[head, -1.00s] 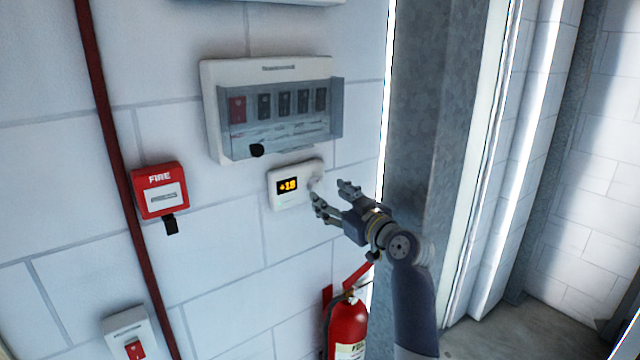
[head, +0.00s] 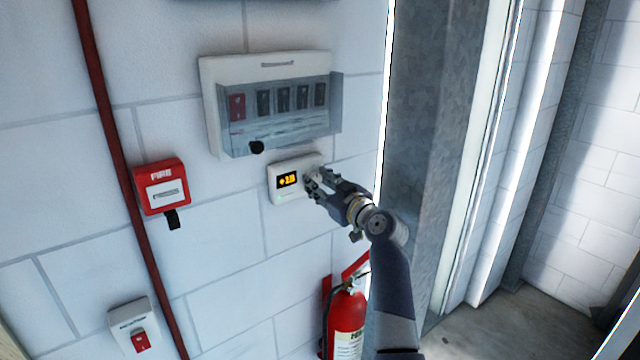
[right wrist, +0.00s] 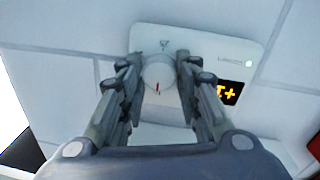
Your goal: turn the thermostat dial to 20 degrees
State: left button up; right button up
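The thermostat (head: 283,196) is a small white box on the wall with a lit orange display (head: 288,181); its digits are blurred in the head view. The right wrist view shows it upside down, its display (right wrist: 231,93) partly behind a finger. Its round white dial (right wrist: 158,74) has a red mark towards the bottom of that picture. My right gripper (head: 314,181) is at the dial, one finger on each side. In the right wrist view its fingers (right wrist: 159,70) look closed against the dial's sides. My left gripper is not in view.
A breaker box (head: 222,75) with a clear cover juts out just above the thermostat. A red fire call point (head: 162,188) is to the left, above a white switch (head: 137,325). A red extinguisher (head: 347,325) hangs below; a grey metal column (head: 430,110) stands right.

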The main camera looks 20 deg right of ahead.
jog(key=shift+c, duration=1.1)
jog(key=shift+m, duration=0.9)
jog(key=m, duration=0.2)
jog(key=shift+m, duration=0.3)
jog(key=m+g, duration=0.1)
jog(key=m, duration=0.7)
jog(key=m+y, duration=0.1)
jog(key=m, duration=0.4)
jog(key=shift+d+m+g, duration=0.1)
jog(key=shift+m+g, duration=0.2)
jog(key=m, duration=0.4)
jog(key=shift+w+y, duration=0.1)
jog(key=shift+y, duration=0.3)
jog(key=shift+m, duration=0.3)
